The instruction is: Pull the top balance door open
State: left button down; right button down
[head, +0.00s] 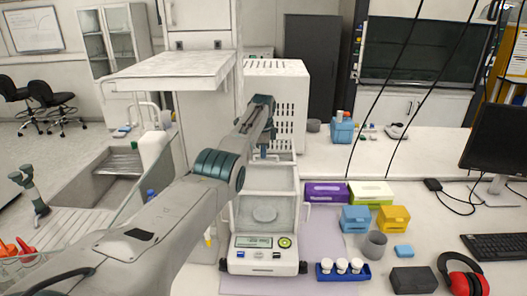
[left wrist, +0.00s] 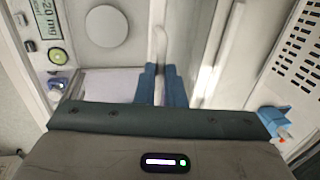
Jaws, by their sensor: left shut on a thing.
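The balance (head: 264,241) stands on the bench, with a lit display and a round pan inside its glass draft shield. My left arm reaches over it from the left. My left gripper (head: 264,153) is at the top rear of the shield. In the left wrist view the blue fingers of my left gripper (left wrist: 161,86) are closed around a thin white handle bar (left wrist: 158,45) of the top door. The balance pan (left wrist: 105,26) shows beside it, below. The glass is clear, so I cannot tell how far the top door is open. My right gripper is not in view.
A white slotted housing (head: 276,95) stands close behind the balance. Right of it are glove boxes (head: 326,192), a blue box (head: 355,219), a yellow box (head: 393,219), a grey cup (head: 375,245) and a blue vial rack (head: 342,270). A sink (head: 105,172) lies left.

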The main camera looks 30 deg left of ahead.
pick_arm(q)
jog(key=shift+f, duration=0.15)
jog(key=shift+s+d+r, duration=0.1)
jog(key=shift+r, duration=0.1)
jog(key=c, duration=1.5)
grip_release()
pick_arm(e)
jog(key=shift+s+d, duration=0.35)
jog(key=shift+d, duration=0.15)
